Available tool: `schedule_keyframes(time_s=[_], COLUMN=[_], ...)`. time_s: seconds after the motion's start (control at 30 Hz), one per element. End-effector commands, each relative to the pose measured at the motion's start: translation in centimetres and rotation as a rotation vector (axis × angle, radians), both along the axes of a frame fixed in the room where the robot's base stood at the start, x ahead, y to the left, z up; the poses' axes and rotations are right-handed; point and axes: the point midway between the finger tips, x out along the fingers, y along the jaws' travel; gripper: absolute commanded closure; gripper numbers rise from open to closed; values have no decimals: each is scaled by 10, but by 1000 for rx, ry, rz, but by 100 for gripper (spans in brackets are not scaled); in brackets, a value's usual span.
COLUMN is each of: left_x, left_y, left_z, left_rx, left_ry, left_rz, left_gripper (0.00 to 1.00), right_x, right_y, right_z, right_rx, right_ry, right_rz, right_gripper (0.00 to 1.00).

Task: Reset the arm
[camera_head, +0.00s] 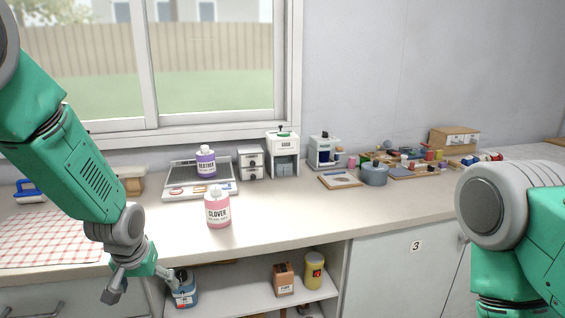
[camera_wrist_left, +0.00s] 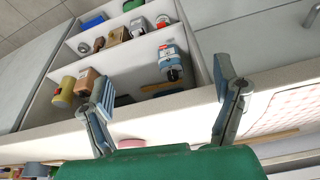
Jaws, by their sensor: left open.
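My left arm (camera_head: 85,165) comes in from the left and bends down at the counter's front edge. My left gripper (camera_head: 145,284) hangs in front of the open shelf, below the counter top. In the left wrist view its two fingers (camera_wrist_left: 165,82) are spread wide apart with nothing between them touching. A blue-and-white bottle (camera_wrist_left: 172,62) stands on the shelf beyond the fingers; it also shows just right of the gripper in the head view (camera_head: 184,290). On the right only a green and grey part of my right arm (camera_head: 500,215) shows; its gripper is out of view.
A pink CLOVER bottle (camera_head: 217,210) stands on the counter (camera_head: 290,215). A purple bottle (camera_head: 205,163) stands on a grey tray behind it. The shelf holds a brown box (camera_head: 283,279) and a yellow can (camera_head: 314,270). A checked cloth (camera_head: 45,238) lies left.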

Motion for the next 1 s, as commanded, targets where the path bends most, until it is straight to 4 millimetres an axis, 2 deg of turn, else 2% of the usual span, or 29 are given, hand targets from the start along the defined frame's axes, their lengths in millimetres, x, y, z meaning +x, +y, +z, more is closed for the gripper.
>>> schedule_keyframes(time_s=[0.03, 0.1, 0.17, 0.2, 0.27, 0.3, 0.4, 0.53, 0.6, 0.7, 1.0], left_x=[-23, -56, -90, -114, -152, -179, -241, -304, -325, -341, -344], left_y=[-1, -1, -2, -3, -4, -5, -6, -8, -8, -9, -9], left_z=[-33, -74, -107, -127, -153, -168, -194, -208, -210, -210, -209], left_rx=[-1, -2, -4, -5, -7, -9, -14, -19, -21, -22, -22], left_ry=[33, 64, 90, 107, 134, 151, 190, 225, 236, 243, 242], left_rz=[-11, -33, -50, -64, -83, -96, -127, -157, -167, -176, -179], left_gripper=[18, 18, 18, 18, 18, 18, 18, 18, 18, 18, 18], right_x=[0, 0, 0, 0, 0, 0, 0, 0, 0, 0, 0], right_y=[0, 0, 0, 0, 0, 0, 0, 0, 0, 0, 0], right_z=[-2, -4, -6, -7, -8, -9, -12, -14, -14, -15, -15], right_rx=[0, 0, 0, 0, 0, 0, 0, 0, 0, 0, 0], right_ry=[0, 0, 0, 0, 0, 0, 0, 0, 0, 0, 0], right_rz=[0, 0, 0, 0, 0, 0, 0, 0, 0, 0, 0], right_gripper=[51, 51, 51, 51, 51, 51, 51, 51, 51, 51, 51])
